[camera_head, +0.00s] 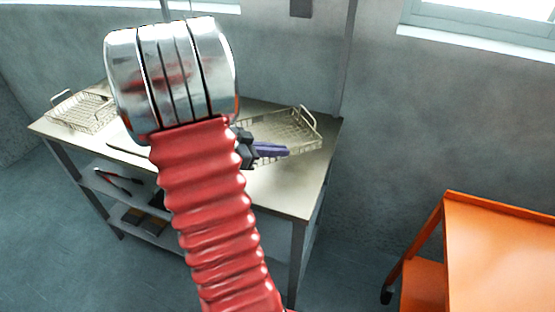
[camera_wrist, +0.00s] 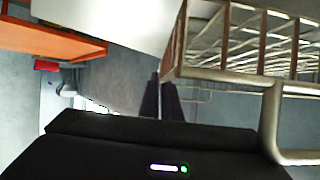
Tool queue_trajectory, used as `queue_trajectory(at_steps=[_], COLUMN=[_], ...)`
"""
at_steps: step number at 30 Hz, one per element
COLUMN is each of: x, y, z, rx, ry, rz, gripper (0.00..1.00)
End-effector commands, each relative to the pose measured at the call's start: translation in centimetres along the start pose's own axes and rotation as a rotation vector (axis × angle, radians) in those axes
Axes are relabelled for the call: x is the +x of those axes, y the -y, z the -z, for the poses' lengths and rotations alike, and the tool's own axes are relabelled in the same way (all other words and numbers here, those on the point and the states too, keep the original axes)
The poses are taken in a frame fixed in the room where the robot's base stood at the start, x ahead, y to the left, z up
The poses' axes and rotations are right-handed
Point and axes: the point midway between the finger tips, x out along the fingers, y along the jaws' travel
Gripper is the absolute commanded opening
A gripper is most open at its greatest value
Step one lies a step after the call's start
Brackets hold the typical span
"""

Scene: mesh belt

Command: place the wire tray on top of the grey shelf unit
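One wire tray (camera_head: 303,140) is at the right end of a pale-topped bench, partly hidden behind my arm. It fills the upper right of the wrist view (camera_wrist: 250,72), with its corner at my fingertips. My gripper (camera_head: 284,150) is at this tray's near wall, its purple fingers pointing right. In the wrist view the dark fingers (camera_wrist: 164,88) are close together and look shut on the tray's wire edge, though the contact is small in view. A second wire tray (camera_head: 84,114) is at the bench's far left. I cannot identify a separate grey shelf unit.
The bench (camera_head: 277,190) has grey legs and lower shelves holding red-handled tools (camera_head: 118,181) and dark items. An orange cart (camera_head: 497,235) stands at the right, with open floor between it and the bench. A grey wall is close behind the bench.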

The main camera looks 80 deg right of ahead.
Motion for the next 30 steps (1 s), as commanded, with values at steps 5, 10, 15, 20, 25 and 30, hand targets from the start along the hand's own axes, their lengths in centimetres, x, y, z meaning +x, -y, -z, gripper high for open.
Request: queue_trajectory(at_steps=[5,10,15,20,25,30], x=[0.0,0.4,1.2,1.6,1.6,1.7], y=[0.0,0.0,-0.1,-0.1,-0.1,-0.1], z=[0.1,-0.8,-2.6,-3.4,-3.3,-3.5], rx=[0.002,0.0,-0.001,0.001,0.002,0.001], ry=[-0.001,0.0,0.0,0.0,0.0,0.001], rz=[0.001,-0.001,0.0,0.001,0.001,0.0], gripper=[0.0,0.0,0.0,0.0,0.0,0.04])
